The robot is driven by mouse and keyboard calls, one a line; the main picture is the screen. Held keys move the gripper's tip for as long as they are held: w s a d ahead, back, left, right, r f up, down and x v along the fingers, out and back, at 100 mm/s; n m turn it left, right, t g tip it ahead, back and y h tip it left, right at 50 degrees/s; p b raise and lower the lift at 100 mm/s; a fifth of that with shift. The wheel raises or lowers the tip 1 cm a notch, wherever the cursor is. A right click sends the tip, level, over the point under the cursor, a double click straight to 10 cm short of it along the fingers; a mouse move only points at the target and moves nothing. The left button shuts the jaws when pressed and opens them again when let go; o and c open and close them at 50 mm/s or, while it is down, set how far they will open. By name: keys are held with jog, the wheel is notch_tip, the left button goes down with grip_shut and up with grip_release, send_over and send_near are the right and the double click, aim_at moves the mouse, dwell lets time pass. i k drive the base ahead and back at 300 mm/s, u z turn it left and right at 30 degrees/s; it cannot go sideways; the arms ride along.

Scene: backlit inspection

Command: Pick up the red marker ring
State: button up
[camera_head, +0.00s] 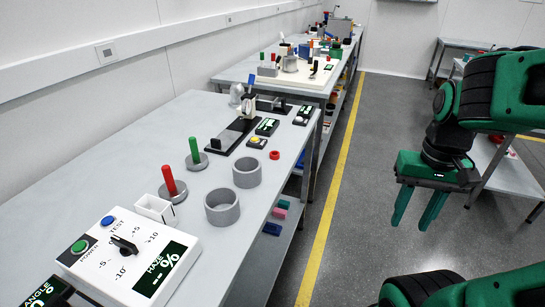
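A small red ring (274,155) lies flat on the grey workbench (95,155), near its right edge. It sits to the right of the green peg and beyond the grey cylinders. My gripper (409,228) hangs over the floor at the right, well clear of the bench. Its two green fingers point down and are apart, with nothing between them.
Two grey hollow cylinders (222,207) stand on the bench. A red peg (169,182) and a green peg (194,150) stand upright on round bases. A white control box (128,258) is in front. A black fixture (232,136) lies beyond. The aisle floor (365,200) is clear.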

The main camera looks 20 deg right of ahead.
aim_at(274, 154)
jog(key=u, duration=1.5)
jog(key=k, duration=1.1)
jog(key=z, duration=1.55)
jog(key=i, duration=1)
jog(key=u, duration=0.05)
